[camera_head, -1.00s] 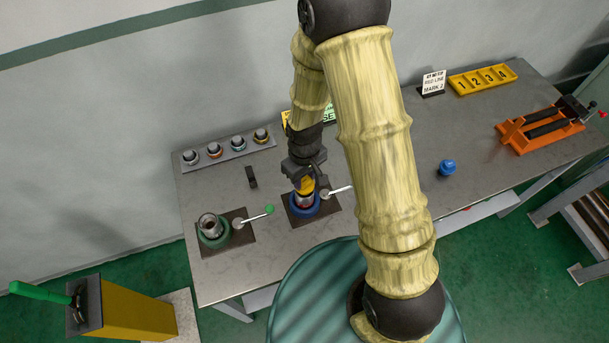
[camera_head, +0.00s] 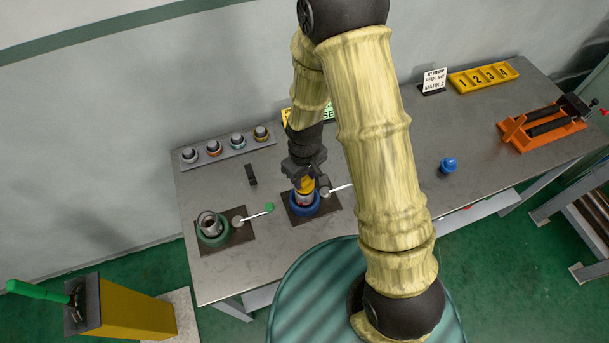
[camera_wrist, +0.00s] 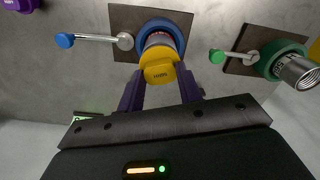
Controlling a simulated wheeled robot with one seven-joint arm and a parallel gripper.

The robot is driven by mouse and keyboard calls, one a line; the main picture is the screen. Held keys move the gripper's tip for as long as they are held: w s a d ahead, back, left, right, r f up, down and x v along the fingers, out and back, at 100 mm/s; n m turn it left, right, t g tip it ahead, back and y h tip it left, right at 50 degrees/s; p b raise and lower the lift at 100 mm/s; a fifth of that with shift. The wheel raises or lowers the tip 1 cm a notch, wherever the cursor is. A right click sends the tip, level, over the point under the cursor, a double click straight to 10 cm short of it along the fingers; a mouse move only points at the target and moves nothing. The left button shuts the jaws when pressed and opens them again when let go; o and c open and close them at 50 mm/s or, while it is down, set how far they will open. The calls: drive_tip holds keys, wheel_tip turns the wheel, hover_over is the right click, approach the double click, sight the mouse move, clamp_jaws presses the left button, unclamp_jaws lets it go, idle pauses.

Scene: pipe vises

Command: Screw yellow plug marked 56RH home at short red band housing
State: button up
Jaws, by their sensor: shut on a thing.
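The yellow plug (camera_head: 306,184) is held in my gripper (camera_head: 303,176) right above the housing in the blue vise (camera_head: 305,206). In the wrist view the plug (camera_wrist: 159,68) carries a small dark marking, too small to read surely, and the gripper fingers (camera_wrist: 160,92) are shut on it. The plug sits at the mouth of the metallic housing (camera_wrist: 160,39), with a reddish band showing on it inside the blue ring. I cannot tell how deep the plug is in. Another housing (camera_head: 208,222) stands open in the green vise (camera_head: 214,236).
The blue vise has a lever (camera_wrist: 92,39) with a blue knob; the green vise's lever (camera_head: 256,214) has a green knob. A rack (camera_head: 225,155) of several banded parts lies behind. A blue plug (camera_head: 448,165), numbered yellow tray (camera_head: 483,77) and orange stand (camera_head: 541,126) are to the right.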

sight(305, 180)
drive_tip(key=shift+f+b, duration=0.4)
drive_tip(key=shift+f, duration=0.15)
idle(0.4)
drive_tip(key=o, duration=1.1)
drive_tip(key=shift+c, duration=0.2)
drive_tip(key=shift+r, duration=0.1)
wheel_tip(305, 180, up, 17)
drive_tip(key=b, duration=0.1)
drive_tip(key=shift+r, duration=0.15)
drive_tip(key=s+d+m+t, duration=0.2)
drive_tip(key=s+d+m, duration=0.4)
drive_tip(key=d, duration=0.5)
drive_tip(key=shift+d+f+m+t, duration=0.25)
drive_tip(key=shift+d+m+t, duration=0.1)
drive_tip(key=shift+m, duration=0.25)
